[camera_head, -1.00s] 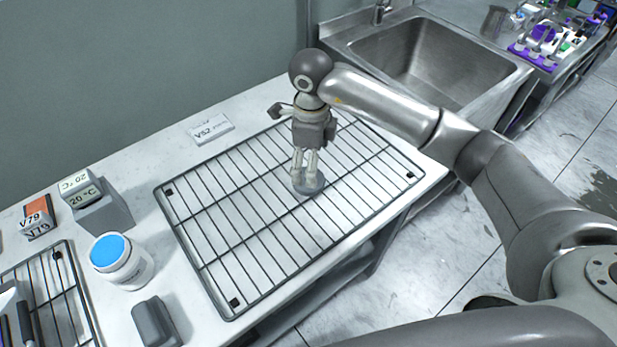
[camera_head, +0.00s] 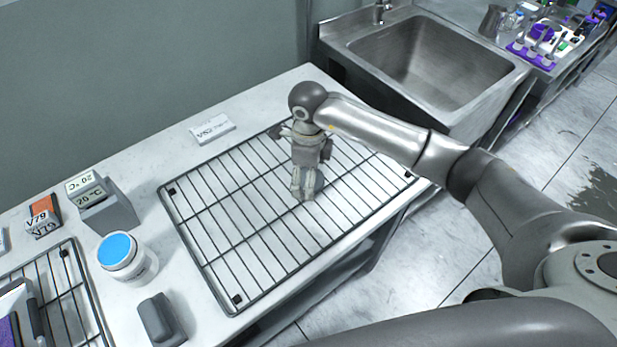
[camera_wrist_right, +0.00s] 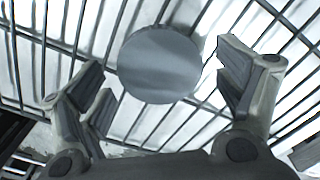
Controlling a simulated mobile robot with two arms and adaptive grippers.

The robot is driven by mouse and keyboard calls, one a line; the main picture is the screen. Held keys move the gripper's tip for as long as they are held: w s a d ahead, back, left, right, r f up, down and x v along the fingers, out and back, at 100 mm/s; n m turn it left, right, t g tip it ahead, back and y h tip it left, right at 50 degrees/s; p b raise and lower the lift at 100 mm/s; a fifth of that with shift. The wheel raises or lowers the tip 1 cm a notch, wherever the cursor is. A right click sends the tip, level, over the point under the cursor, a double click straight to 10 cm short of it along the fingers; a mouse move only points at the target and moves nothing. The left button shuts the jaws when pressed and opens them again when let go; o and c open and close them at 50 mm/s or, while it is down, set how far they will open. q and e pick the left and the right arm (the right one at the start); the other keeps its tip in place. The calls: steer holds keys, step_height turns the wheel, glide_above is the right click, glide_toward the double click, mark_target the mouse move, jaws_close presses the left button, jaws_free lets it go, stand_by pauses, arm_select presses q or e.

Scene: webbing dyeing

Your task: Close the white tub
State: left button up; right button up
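The white tub (camera_head: 138,272) stands upright on the counter at the left in the head view, its round top showing blue. A flat grey disc (camera_wrist_right: 160,64), which looks like a lid, lies over the wire rack in the right wrist view. My right gripper (camera_head: 303,194) points down over the rack in the head view, and its fingers hide the disc there. In the right wrist view, the gripper's fingers (camera_wrist_right: 168,88) are spread on either side of the disc, with a visible gap at the right finger. My left gripper is not in view.
The large wire rack (camera_head: 212,262) covers the counter's middle. A grey block (camera_head: 160,318), a display reading 20 °C (camera_head: 105,205) and an orange V79 box (camera_head: 42,213) stand around the tub. A label (camera_head: 212,129) lies behind the rack. A sink (camera_head: 430,60) is at the back right.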

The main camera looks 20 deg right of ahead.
steer(key=c, duration=0.5)
steer(key=shift+r, duration=0.1)
steer(key=shift+r, duration=0.2)
step_height(320, 180, up, 2)
steer(key=shift+w+r+b, duration=0.1)
steer(key=shift+r+b, duration=0.05)
steer(key=shift+b, duration=0.95)
steer(key=s+a+r+b, duration=0.1)
steer(key=s+a+r, duration=0.2)
steer(key=s+a+r+b, duration=0.1)
steer(key=s+a+r, duration=0.2)
steer(key=a, duration=0.1)
steer(key=s+a+r+b, duration=0.1)
steer(key=s+a+r, duration=0.1)
steer(key=a+r, duration=0.2)
steer(key=shift+s+a+r, duration=0.1)
steer(key=shift+s, duration=0.3)
